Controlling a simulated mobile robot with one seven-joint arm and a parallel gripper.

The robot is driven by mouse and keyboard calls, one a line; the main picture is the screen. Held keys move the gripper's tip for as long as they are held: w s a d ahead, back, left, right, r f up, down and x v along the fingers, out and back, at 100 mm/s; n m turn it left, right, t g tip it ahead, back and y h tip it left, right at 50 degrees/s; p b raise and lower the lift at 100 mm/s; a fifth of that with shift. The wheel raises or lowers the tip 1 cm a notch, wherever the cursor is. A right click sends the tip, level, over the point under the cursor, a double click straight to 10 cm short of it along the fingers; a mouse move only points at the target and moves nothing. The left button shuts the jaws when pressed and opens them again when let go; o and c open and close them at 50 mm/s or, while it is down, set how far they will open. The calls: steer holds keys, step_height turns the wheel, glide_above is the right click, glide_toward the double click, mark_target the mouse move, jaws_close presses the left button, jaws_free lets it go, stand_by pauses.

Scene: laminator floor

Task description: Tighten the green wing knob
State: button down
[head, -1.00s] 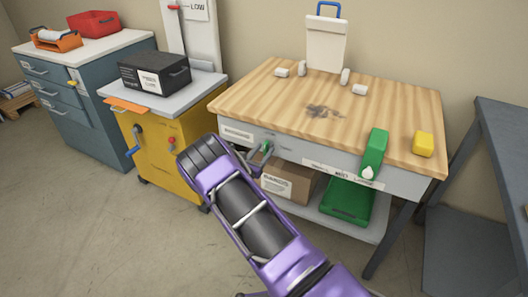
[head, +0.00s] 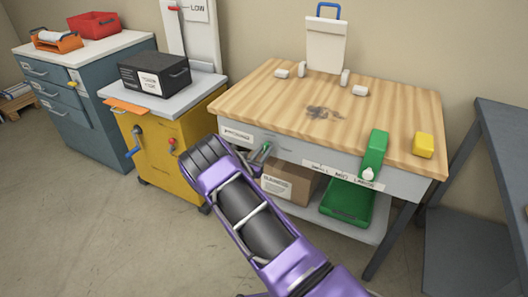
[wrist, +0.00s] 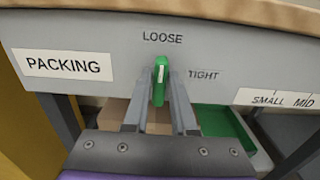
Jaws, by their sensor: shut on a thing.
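The green wing knob (wrist: 160,82) is on the grey front panel of the workbench, between the PACKING label and the SMALL/MID labels. It stands upright in the wrist view, its white mark at the top under the word LOOSE. The word TIGHT is to its right. My gripper (wrist: 161,95) is shut on the knob, one finger on each side.
The wooden bench top (head: 255,95) overhangs the panel above my gripper. A cardboard box (head: 290,184) and a green tray (head: 347,201) sit on the shelf below. A yellow cabinet (head: 165,155) stands left of the bench.

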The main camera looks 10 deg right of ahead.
steer(key=shift+m, duration=0.3)
steer(key=m, duration=0.3)
steer(key=shift+s+m, duration=0.1)
steer(key=shift+m, duration=0.3)
steer(key=shift+s+d+f+m, duration=0.1)
steer(key=shift+f+m, duration=0.05)
steer(key=shift+m, duration=3.25)
steer(key=shift+d+f+m, duration=0.1)
steer(key=shift+f+m, duration=0.05)
steer(key=shift+m, duration=3.25)
steer(key=c, duration=0.8)
jaws_free()
